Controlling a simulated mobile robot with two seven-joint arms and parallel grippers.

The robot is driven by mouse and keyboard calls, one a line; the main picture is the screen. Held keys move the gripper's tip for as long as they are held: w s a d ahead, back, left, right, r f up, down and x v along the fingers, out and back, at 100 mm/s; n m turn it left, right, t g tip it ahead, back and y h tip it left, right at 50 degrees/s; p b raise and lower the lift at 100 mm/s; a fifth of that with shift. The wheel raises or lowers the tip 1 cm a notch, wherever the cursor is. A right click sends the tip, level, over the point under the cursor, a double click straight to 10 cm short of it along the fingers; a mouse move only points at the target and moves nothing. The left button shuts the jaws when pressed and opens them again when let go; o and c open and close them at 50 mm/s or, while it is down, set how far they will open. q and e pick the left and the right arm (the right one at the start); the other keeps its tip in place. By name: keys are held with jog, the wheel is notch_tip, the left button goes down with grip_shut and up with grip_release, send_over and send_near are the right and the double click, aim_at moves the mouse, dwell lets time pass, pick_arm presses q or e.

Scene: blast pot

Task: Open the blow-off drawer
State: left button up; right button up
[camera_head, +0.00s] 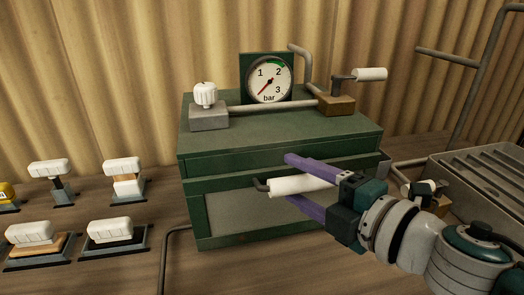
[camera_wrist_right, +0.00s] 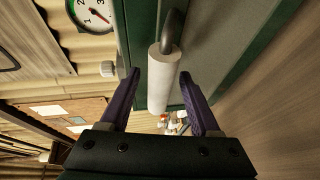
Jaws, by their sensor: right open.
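The blow-off drawer (camera_head: 231,209) is the grey-panelled, green-framed front in the lower part of a green cabinet (camera_head: 235,152). Its white cylindrical handle (camera_head: 300,184) sits on a dark bent bracket and also shows in the wrist view (camera_wrist_right: 161,82). The drawer front looks about flush with the cabinet. My right gripper (camera_head: 289,178) is open, with one purple finger above the handle and one below it. In the wrist view the fingers (camera_wrist_right: 160,75) stand on either side of the handle, with gaps visible. My left gripper is not in view.
A pressure gauge (camera_head: 269,80), a white knob (camera_head: 206,94) and a white-handled lever (camera_head: 369,75) sit on top of the cabinet. White-topped blocks (camera_head: 118,230) stand on the bench at left. A grey ribbed tray (camera_head: 485,180) lies at right, behind my arm.

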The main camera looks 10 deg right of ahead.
grip_shut()
dwell(0.3)
dwell(1.0)
